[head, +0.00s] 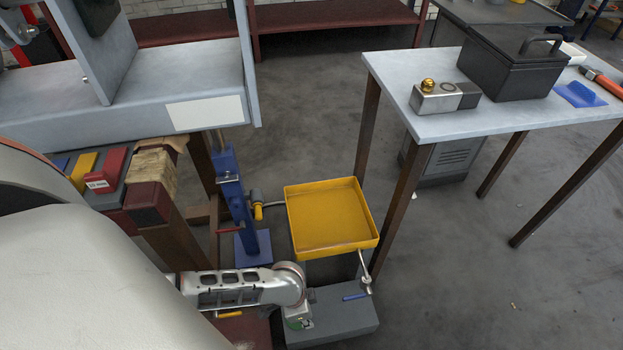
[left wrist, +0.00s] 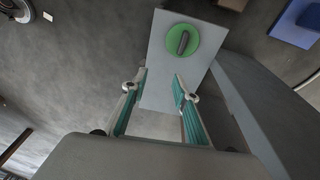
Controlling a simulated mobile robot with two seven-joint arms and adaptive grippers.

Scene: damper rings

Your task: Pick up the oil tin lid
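A round green lid-like disc (left wrist: 199,36) with a dark raised grip across it lies on a light grey surface (left wrist: 158,60) in the left wrist view. I take it for the oil tin lid, but cannot be certain. My left gripper (left wrist: 160,84) has its two teal-padded fingers spread, with nothing between them. The disc is ahead of the fingertips, apart from them. In the head view my left arm reaches down at lower centre; its fingers cannot be made out there. A small green patch (head: 298,324) shows below its wrist. My right gripper is not in view.
A yellow tray (head: 331,247) and a blue stand (head: 232,200) are close beyond my left arm. A dark grey block (head: 345,316) lies right of it. The right table (head: 395,82) carries a metal block (head: 444,98) and a black box (head: 512,66).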

